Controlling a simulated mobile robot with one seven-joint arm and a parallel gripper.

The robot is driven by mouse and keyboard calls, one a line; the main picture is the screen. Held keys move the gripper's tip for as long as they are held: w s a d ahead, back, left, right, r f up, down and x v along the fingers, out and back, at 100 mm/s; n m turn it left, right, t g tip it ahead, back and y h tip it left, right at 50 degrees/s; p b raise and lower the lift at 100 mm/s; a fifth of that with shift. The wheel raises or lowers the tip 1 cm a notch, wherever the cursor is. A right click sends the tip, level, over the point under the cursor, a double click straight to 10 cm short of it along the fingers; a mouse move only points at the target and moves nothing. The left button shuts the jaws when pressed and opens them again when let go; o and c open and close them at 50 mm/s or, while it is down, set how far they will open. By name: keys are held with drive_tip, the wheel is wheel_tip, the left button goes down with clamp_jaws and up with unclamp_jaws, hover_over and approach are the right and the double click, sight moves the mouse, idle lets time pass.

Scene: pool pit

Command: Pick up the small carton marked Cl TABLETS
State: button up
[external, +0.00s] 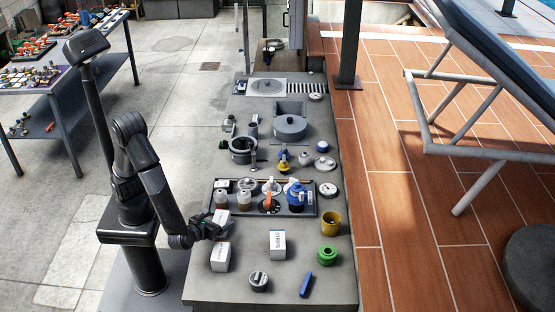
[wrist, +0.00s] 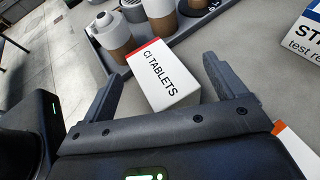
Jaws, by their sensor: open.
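The small white carton marked Cl TABLETS (wrist: 163,80) has a red edge at its top. In the wrist view it lies in the space between the two open fingers of my gripper (wrist: 160,72), with a finger on either side and its lower end near the palm. I cannot tell how high the fingers are relative to it. In the external view my gripper (external: 216,229) is at the left edge of the bench, beside a white carton (external: 222,216) that seems to be the same one, partly hidden by the gripper.
A second white carton (external: 220,257) stands close in front of my gripper; its corner shows in the wrist view (wrist: 297,138). A STRIPS carton (external: 277,245) is to the right. A dark tray (external: 312,208) with several bottles lies just behind. Bare bench (external: 325,278) lies front right.

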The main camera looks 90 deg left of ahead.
drive_tip(key=shift+w+a+f, duration=0.1)
drive_tip(key=shift+a, duration=0.05)
drive_tip(key=shift+c, duration=0.6)
drive_tip(key=c, duration=1.3)
drive_tip(key=shift+o, duration=0.2)
